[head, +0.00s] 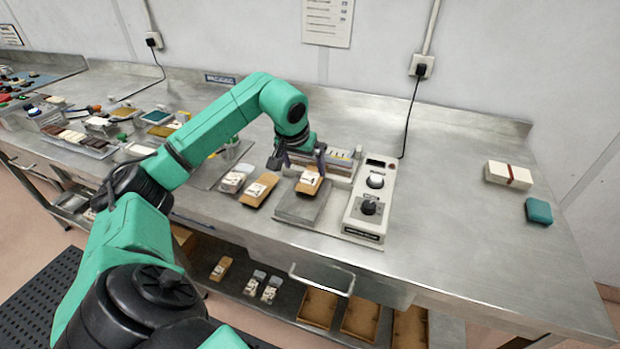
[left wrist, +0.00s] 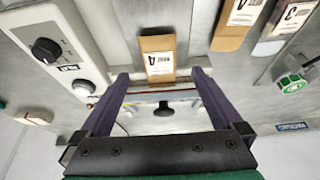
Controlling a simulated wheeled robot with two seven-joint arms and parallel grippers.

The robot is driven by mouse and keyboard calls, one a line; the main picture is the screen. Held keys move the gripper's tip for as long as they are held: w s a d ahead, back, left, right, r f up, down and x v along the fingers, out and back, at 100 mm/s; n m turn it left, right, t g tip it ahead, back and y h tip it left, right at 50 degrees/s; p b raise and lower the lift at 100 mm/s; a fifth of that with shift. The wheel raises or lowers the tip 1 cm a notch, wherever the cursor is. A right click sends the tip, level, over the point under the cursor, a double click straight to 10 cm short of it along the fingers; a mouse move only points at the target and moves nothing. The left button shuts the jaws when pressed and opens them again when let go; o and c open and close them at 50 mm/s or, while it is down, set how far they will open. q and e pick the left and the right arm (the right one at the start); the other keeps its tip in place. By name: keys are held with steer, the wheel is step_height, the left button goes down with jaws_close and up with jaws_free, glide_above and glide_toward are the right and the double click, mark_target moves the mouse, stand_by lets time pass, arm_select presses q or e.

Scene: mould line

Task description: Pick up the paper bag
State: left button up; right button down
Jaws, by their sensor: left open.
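Whether a fingertip touches the bag I cannot tell. My right gripper is in neither view.
Another brown bag (head: 259,189) and a pale packet (head: 235,179) lie left of the plate. The machine's knobs (head: 369,206) rise close on the right. A white box (head: 508,175) and a teal block (head: 538,211) lie far right. The bench between is clear.

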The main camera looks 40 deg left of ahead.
mark_target(309, 179)
arm_select(q)
steer(key=p+x, duration=0.1)
steer(key=x, duration=0.2)
steer(key=p+x, duration=0.1)
steer(key=x, duration=0.2)
steer(key=shift+w+r, duration=0.1)
steer(key=shift+w, duration=0.15)
steer(key=shift+f, duration=0.35)
steer(key=shift+a+f, duration=0.1)
steer(key=c, duration=1.5)
steer(key=shift+o, duration=0.2)
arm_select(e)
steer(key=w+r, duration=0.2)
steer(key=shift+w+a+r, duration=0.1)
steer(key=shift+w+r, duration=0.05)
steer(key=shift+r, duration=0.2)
arm_select(q)
steer(key=shift+r, duration=0.2)
